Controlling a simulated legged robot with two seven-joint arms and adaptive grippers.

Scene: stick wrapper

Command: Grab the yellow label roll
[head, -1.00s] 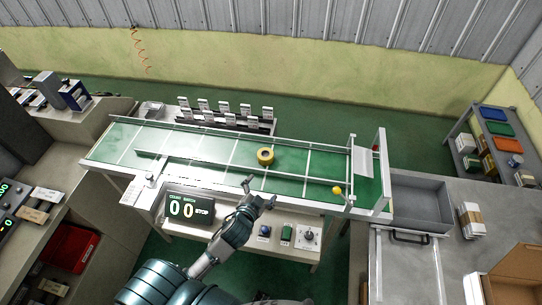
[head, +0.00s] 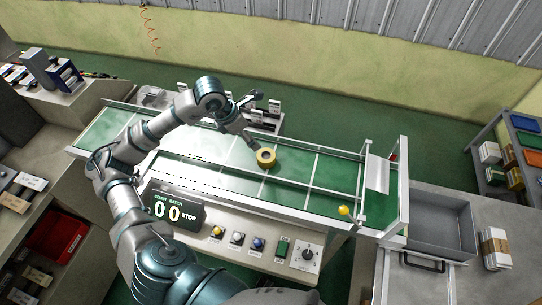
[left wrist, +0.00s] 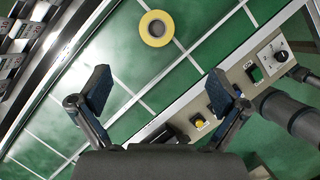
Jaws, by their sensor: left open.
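The yellow label roll (head: 266,158) lies flat on the green conveyor bed (head: 330,170), near its middle in the head view. In the left wrist view the roll (left wrist: 157,28) shows at the top centre, beyond the fingertips, with its dark hole facing the camera. My left gripper (head: 249,138) is just up and left of the roll in the head view, with the arm arching over the conveyor. In the left wrist view my left gripper (left wrist: 160,86) has its two fingers wide apart with nothing between them. My right gripper is in neither view.
A row of white-labelled holders (head: 268,118) stands along the conveyor's far side. A counter display (head: 172,208) and a panel of buttons (head: 258,244) are on the near side. A yellow ball-like knob (head: 344,211) and a white frame (head: 402,190) are at the right end.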

